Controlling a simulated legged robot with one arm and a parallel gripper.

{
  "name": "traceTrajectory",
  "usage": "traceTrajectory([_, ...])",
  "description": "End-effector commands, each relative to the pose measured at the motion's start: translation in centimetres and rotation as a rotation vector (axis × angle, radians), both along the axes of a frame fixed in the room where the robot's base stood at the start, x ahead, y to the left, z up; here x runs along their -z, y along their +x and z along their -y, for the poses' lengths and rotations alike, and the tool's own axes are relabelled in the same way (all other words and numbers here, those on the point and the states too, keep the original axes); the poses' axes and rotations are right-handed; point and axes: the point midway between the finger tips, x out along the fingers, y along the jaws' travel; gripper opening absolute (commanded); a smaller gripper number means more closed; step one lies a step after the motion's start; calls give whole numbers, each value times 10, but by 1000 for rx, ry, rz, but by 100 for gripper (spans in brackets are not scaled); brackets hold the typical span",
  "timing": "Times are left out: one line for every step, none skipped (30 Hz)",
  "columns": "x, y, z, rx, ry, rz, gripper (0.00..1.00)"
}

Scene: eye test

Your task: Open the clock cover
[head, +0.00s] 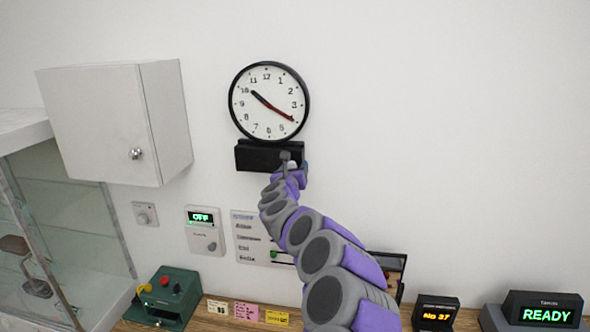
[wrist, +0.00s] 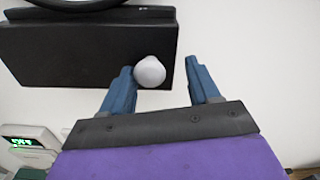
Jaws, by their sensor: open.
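A round wall clock (head: 269,101) with a black rim hangs on the white wall. Its lower rim also shows at the top of the wrist view (wrist: 85,3). Directly below it is a black box-like cover (head: 255,156), which looks closed; it fills the upper left of the wrist view (wrist: 65,55). A light grey round knob (wrist: 150,72) sits near the cover's lower right corner. My gripper (head: 291,161) is at that corner. In the wrist view my gripper (wrist: 160,66) is open, with the knob between its blue fingers, nearer the left one. Contact cannot be told.
A white cabinet (head: 115,120) with a round knob hangs left of the clock. Below are an OFF display panel (head: 205,230), a paper chart (head: 250,238), a green machine (head: 165,297) and a READY display (head: 543,309). The wall right of the clock is bare.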

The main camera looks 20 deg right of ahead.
Motion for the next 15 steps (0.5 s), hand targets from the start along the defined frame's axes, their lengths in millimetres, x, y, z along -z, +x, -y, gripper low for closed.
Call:
traceTrajectory([0,0,-4,-3,-2,-1,61])
traceTrajectory([0,0,-5,-3,-3,-1,61])
traceTrajectory([0,0,-5,-3,-3,-1,61])
traceTrajectory([0,0,-5,-4,-3,-2,59])
traceTrajectory([0,0,-4,-4,-2,-1,56])
traceTrajectory([0,0,-2,-4,0,-1,53])
traceTrajectory([1,1,0,-4,2,-1,50])
traceTrajectory([1,1,2,-4,3,-1,47])
traceTrajectory([1,1,3,-4,3,-1,43])
traceTrajectory([1,1,4,-5,4,-1,40])
traceTrajectory([2,2,5,-5,5,-2,37])
traceTrajectory([2,2,6,-6,6,-2,33])
traceTrajectory([2,2,7,-6,6,-2,31])
traceTrajectory([3,3,8,-6,7,-3,28])
traceTrajectory([3,3,8,-6,7,-3,24])
